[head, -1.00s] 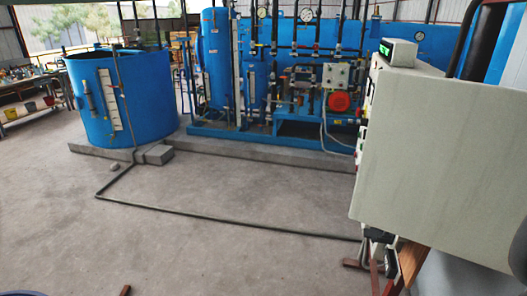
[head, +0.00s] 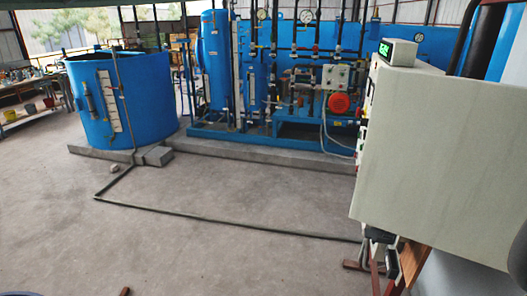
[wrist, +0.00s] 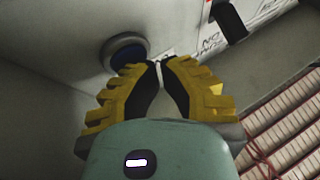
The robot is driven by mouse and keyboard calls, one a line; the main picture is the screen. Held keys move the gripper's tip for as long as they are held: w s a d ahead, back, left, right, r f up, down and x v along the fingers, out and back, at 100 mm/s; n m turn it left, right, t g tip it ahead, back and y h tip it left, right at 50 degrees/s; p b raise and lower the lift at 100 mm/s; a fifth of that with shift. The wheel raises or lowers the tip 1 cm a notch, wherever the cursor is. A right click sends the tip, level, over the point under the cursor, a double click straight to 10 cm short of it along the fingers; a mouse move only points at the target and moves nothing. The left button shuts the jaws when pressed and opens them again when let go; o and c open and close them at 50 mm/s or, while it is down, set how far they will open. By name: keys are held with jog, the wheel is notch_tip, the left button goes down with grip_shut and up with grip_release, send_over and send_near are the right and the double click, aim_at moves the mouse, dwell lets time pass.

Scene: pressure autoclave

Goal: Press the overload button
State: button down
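In the wrist view my gripper (wrist: 158,68) has yellow and black fingers, with the tips drawn together and nothing visible held between them. A round dark blue button (wrist: 125,53) in a dark ring sits on a pale panel, just beyond and left of the fingertips. I cannot tell whether the tips touch it, and no label naming it as overload is readable. In the head view the grey control cabinet (head: 440,165) stands at the right, seen from its side. Its front faces left and is mostly hidden. My gripper is not visible in the head view.
In the wrist view a black knob (wrist: 230,18) and a printed label (wrist: 210,42) lie right of the button. The head view shows a blue tank (head: 120,100), a red motor (head: 340,104) on blue machinery, a floor pipe (head: 220,222) and open concrete floor (head: 230,185).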

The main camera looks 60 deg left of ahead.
jog(key=shift+a, duration=0.1)
dwell(0.3)
jog(key=shift+s+a+p, duration=0.55)
jog(key=shift+a+p, duration=0.05)
jog(key=shift+p, duration=0.15)
jog(key=s+a+p, duration=0.1)
jog(key=a, duration=0.1)
jog(key=s+a+p, duration=0.1)
jog(key=s+p, duration=0.1)
jog(key=shift+s+a, duration=0.15)
jog(key=shift+a, duration=0.2)
dwell(0.6)
